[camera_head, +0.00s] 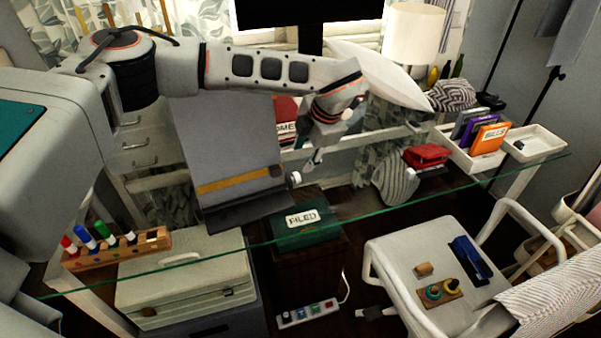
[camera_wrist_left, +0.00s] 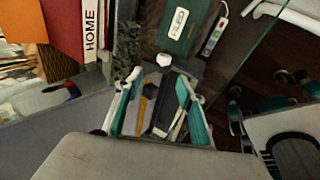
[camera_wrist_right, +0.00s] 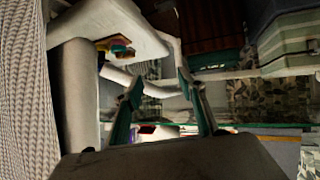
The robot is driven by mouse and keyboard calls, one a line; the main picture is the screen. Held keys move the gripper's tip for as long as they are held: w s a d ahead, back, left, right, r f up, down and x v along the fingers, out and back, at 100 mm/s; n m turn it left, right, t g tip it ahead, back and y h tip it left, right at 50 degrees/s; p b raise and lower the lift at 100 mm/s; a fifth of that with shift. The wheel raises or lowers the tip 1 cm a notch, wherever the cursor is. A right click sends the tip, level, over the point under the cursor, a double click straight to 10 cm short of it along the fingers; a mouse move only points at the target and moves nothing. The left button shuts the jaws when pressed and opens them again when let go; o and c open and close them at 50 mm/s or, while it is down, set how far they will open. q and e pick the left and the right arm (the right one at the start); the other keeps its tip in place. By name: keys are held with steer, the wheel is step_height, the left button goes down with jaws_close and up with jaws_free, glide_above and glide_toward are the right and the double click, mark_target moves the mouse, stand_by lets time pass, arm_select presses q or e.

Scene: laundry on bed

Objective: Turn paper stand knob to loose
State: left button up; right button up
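The paper stand (camera_head: 225,140) is a tilted grey board with a yellow strip near its lower edge, standing on the glass desk. Its white knob (camera_head: 295,177) sticks out at the lower right corner of the board. In the left wrist view the white knob (camera_wrist_left: 163,60) shows just past the fingertips, roughly in line with the gap between them. My left gripper (camera_head: 312,160) is open and empty, close above the knob; contact cannot be made out. My right gripper (camera_wrist_right: 158,85) is open and empty, away from the stand, and is outside the head view.
A marker rack (camera_head: 115,247) stands at the left of the desk. A green box labelled FILED (camera_head: 305,232) shows below the knob. A red stapler-like object (camera_head: 427,156) and a white tray (camera_head: 535,144) are at the right.

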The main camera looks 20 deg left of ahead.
mark_target(296, 174)
arm_select(q)
steer(key=w+a+r+g+h+b, duration=0.1)
steer(key=w+a+g+h, duration=0.2)
steer(key=h, duration=0.1)
step_height(296, 174, down, 11)
steer(key=shift+w+a+f, duration=0.1)
steer(key=shift+f, duration=0.1)
arm_select(e)
steer(key=f, duration=0.2)
steer(key=shift+s+f, duration=0.25)
steer(key=shift+f, duration=0.05)
arm_select(q)
steer(key=shift+c, duration=0.4)
steer(key=c, duration=1)
